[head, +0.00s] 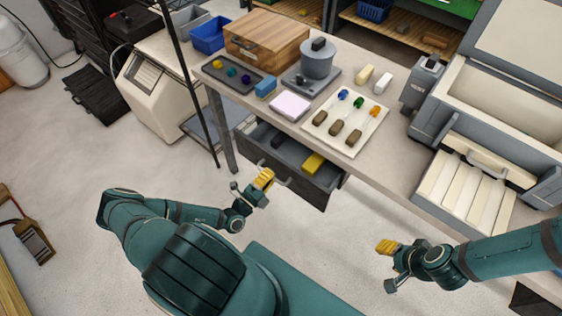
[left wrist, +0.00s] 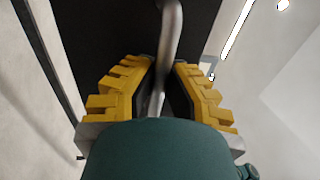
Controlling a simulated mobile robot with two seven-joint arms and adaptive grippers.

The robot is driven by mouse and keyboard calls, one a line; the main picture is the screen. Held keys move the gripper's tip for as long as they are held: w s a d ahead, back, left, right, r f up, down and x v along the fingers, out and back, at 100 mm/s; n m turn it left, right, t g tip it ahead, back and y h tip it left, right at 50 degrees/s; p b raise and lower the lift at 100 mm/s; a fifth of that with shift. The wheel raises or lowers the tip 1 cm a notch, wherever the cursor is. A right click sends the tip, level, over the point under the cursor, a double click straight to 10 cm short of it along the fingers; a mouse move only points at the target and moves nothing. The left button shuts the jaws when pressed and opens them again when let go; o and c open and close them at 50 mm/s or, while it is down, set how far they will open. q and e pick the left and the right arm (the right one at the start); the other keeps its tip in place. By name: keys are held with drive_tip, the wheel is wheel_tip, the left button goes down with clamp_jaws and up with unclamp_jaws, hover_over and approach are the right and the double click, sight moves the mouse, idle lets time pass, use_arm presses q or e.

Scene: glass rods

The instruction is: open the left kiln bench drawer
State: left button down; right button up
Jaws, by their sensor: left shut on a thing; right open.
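The left kiln bench drawer (head: 318,193) stands pulled out from under the bench top, and I can see into it. My left gripper (head: 265,178) is at the drawer's front. In the left wrist view its yellow fingers (left wrist: 160,95) are shut on the metal drawer handle (left wrist: 171,35), which runs between them against the dark front. My right gripper (head: 387,247) is open and empty, over the floor, right of the drawer and apart from it.
The bench top (head: 397,150) holds a wooden box (head: 267,38), a grey pot (head: 317,62), a white tray (head: 322,131) with glass rods and blocks, and a dark tray (head: 230,70). A kiln (head: 495,130) stands at the right. The floor before the bench is clear.

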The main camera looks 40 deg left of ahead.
use_arm(q)
drive_tip(key=r+v, duration=0.2)
drive_tip(key=v, duration=1.2)
drive_tip(key=shift+s+r, duration=0.35)
drive_tip(key=shift+s, duration=0.05)
drive_tip(key=c, duration=1)
unclamp_jaws()
drive_tip(key=shift+a, duration=0.1)
drive_tip(key=v, duration=1.2)
drive_tip(key=shift+r, duration=0.1)
